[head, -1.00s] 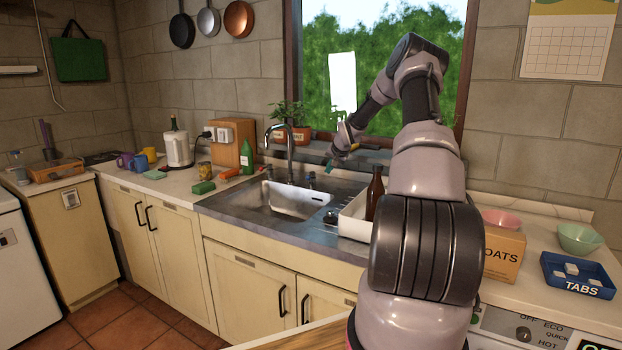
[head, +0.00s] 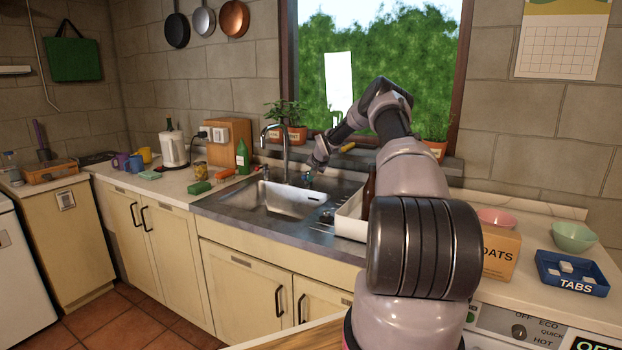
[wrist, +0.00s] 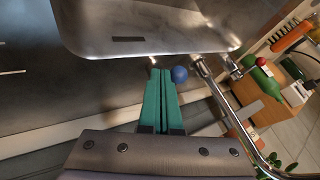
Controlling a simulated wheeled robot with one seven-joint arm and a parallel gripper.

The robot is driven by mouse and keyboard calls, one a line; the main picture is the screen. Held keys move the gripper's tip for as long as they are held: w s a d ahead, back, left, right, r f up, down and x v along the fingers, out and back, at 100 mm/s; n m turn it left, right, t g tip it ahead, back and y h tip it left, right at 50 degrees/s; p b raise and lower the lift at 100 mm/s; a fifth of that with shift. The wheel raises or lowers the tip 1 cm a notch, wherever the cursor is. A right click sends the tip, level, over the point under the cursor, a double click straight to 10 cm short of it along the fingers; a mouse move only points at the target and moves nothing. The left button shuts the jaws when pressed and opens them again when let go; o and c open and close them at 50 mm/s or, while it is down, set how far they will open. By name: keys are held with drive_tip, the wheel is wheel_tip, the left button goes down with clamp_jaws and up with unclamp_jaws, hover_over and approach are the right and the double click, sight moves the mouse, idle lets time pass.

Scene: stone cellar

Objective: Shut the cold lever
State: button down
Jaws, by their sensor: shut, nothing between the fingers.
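The cold lever shows as a blue knob (wrist: 180,74) in the wrist view, beside the base of the chrome tap (wrist: 216,95). My gripper (wrist: 161,72) has its teal fingers shut with nothing between them. Its tips are just left of the blue knob in that view; I cannot tell whether they touch it. In the head view my gripper (head: 309,176) is low behind the sink, right of the tap (head: 285,150). The lever's handle is hard to make out there, so its angle is unclear.
The steel sink (head: 290,199) lies in front of the tap. A white rack (head: 350,220) with a brown bottle (head: 369,190) stands to the right, near my arm. A green bottle (head: 242,155) stands left of the tap. Potted plants line the window sill behind.

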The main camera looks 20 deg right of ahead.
drive_tip(key=shift+w+a+m+h, duration=0.3)
drive_tip(key=shift+a+m, duration=0.1)
drive_tip(key=shift+a, duration=0.15)
drive_tip(key=shift+w+a+m+h, duration=0.2)
drive_tip(key=shift+a+m+h, duration=0.15)
drive_tip(key=shift+a, duration=0.3)
